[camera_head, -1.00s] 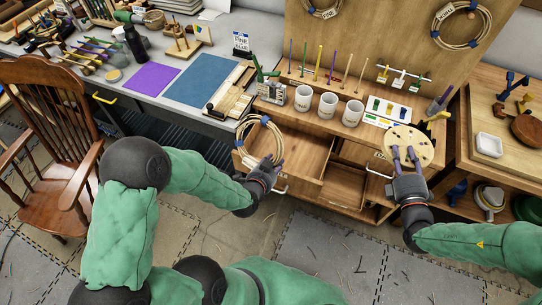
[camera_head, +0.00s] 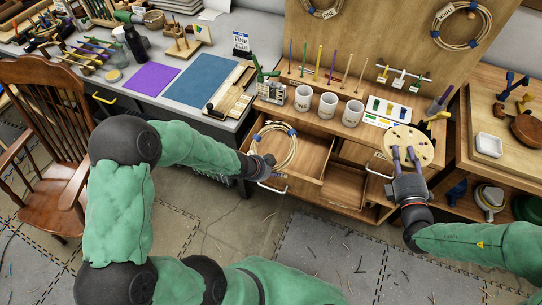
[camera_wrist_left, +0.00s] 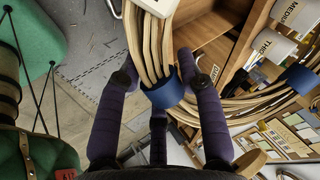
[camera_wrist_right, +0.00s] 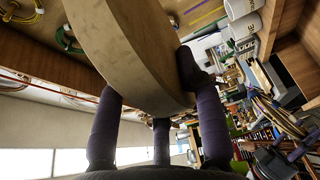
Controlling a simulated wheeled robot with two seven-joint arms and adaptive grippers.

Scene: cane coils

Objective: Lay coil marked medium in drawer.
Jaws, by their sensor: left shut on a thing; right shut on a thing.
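The cane coil (camera_head: 291,150), a pale ring with blue ties, is over the open drawer (camera_head: 313,158) at its left part; I cannot tell whether it touches the drawer floor. My left gripper (camera_head: 264,165) is shut on the coil's near side. In the left wrist view, the coil's strands (camera_wrist_left: 150,48) and a blue tie (camera_wrist_left: 165,93) sit between the fingers; a white tag on it is cut off and unreadable. My right gripper (camera_head: 402,158) is shut on the round pale disc (camera_head: 412,141), which fills much of the right wrist view (camera_wrist_right: 130,45).
Several white cups (camera_head: 328,105) stand on the bench top behind the drawer; one is marked MEDIUM in the left wrist view (camera_wrist_left: 297,14). Other coils (camera_head: 461,25) hang on the board. A wooden chair (camera_head: 45,130) stands at left. The drawer's right part is empty.

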